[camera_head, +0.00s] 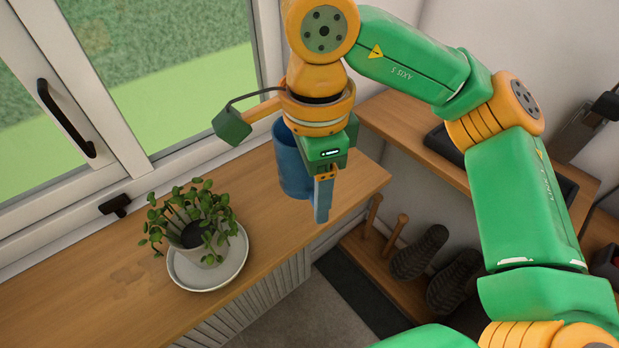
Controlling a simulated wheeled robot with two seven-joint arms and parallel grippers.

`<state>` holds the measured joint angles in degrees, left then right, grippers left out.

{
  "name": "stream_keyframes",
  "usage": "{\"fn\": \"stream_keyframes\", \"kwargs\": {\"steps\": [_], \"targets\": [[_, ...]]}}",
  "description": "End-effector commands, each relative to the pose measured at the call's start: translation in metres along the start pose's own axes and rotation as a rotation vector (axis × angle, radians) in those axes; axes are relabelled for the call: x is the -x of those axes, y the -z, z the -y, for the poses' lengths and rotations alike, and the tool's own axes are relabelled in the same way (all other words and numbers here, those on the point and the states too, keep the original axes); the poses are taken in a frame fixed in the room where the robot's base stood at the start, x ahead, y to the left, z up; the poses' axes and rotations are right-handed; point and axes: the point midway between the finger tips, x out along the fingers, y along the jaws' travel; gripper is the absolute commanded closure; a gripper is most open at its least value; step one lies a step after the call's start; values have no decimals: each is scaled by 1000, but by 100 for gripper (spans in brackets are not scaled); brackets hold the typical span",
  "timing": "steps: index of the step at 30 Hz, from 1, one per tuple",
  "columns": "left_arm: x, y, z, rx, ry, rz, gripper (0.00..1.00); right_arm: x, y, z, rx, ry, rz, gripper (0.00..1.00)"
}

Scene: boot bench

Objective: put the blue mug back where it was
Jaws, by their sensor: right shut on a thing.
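The blue mug (291,163) is behind my right gripper, over the right end of the wooden sill counter. My right gripper (323,196) comes down from above and is shut on the mug; one finger shows on the mug's near right side. The wrist hides the mug's rim and part of its right side. I cannot tell whether the mug's base touches the counter. My left gripper is not in view.
A potted plant (191,222) stands on a white saucer (241,257) left of the mug. The counter (90,290) is clear at the front left. A window with a black handle (65,118) is behind. Boots (419,252) and wooden pegs (396,236) are on a low shelf at right.

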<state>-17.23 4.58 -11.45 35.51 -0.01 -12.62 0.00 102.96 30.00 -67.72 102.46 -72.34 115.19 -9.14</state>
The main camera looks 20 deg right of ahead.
Motion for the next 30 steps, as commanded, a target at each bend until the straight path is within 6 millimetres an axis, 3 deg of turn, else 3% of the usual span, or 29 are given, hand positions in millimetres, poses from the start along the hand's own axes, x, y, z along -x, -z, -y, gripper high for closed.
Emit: {"fn": "stream_keyframes", "kwargs": {"steps": [7,10,15,24,30], "targets": [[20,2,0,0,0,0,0,-24,16,54,-3,-9,0,100],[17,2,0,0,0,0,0,-50,20,70,-1,-9,0,100],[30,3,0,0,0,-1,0,-72,25,91,1,-3,-1,100],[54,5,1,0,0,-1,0,-113,28,100,3,-1,-2,100],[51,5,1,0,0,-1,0,-117,28,100,3,1,-1,100]]}}
